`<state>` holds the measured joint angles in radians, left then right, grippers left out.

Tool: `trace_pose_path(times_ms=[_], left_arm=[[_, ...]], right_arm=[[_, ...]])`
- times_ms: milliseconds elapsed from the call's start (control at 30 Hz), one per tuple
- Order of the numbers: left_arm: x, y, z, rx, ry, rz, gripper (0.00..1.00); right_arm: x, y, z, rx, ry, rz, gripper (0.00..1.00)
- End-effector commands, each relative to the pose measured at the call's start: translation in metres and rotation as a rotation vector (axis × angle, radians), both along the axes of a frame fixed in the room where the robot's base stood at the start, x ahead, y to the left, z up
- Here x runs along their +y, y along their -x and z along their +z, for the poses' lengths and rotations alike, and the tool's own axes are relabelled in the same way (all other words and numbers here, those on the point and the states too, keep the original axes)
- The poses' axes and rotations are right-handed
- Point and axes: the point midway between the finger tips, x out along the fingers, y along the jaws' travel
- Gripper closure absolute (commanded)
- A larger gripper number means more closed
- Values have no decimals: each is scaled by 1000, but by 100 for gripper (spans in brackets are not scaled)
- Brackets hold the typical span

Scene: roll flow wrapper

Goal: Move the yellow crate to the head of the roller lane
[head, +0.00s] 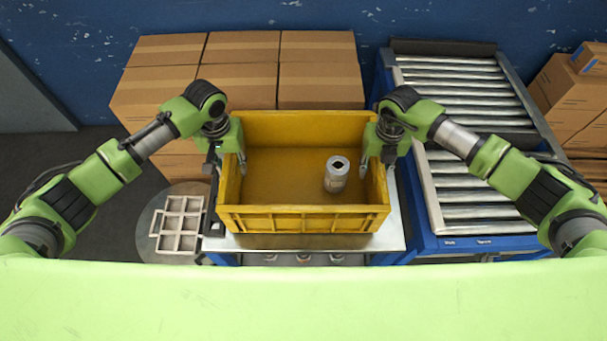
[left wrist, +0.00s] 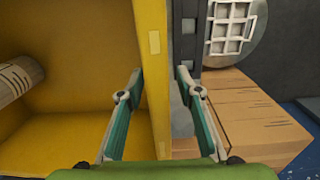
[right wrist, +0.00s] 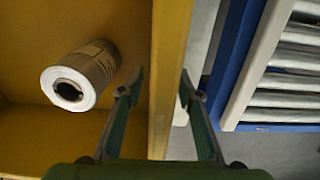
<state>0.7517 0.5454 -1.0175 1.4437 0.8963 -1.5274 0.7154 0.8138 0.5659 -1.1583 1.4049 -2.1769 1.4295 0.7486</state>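The yellow crate (head: 305,223) stands upright on a metal-topped stand (head: 398,235), left of the roller lane (head: 475,190). A pale labelled roll (head: 337,175) stands inside it, right of the middle. My left gripper (head: 227,162) straddles the crate's left wall, one finger inside and one outside. The left wrist view (left wrist: 160,85) shows its fingers apart, with a gap beside the wall. My right gripper (head: 378,160) straddles the right wall likewise. The right wrist view (right wrist: 163,78) shows its fingers apart around that wall, a gap on the outer side.
Stacked cardboard boxes (head: 240,48) stand behind the crate, and more boxes (head: 572,100) stand right of the lane. A round stool (head: 150,238) with a pale divided tray (head: 181,225) is at the left. The lane's rollers look clear.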

Motion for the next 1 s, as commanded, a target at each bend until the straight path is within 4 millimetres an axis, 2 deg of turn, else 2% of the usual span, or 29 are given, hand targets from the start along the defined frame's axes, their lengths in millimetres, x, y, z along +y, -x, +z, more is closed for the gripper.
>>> trace_pose_path(times_ms=[200, 267, 333, 367, 767, 1000], left_arm=[[0, 0, 0, 0, 0, 0, 67], [0, 0, 0, 0, 0, 0, 80], [0, 0, 0, 0, 0, 0, 99], [0, 0, 0, 0, 0, 0, 100], [0, -1, 3, -3, 1, 1, 100], [0, -1, 13, -3, 1, 1, 100]], right_arm=[[0, 0, 0, 0, 0, 0, 67], [0, 0, 0, 0, 0, 0, 80], [0, 0, 0, 0, 0, 0, 99], [0, 0, 0, 0, 0, 0, 100], [1, -1, 3, -3, -2, 0, 100], [0, -1, 13, -3, -2, 0, 100]])
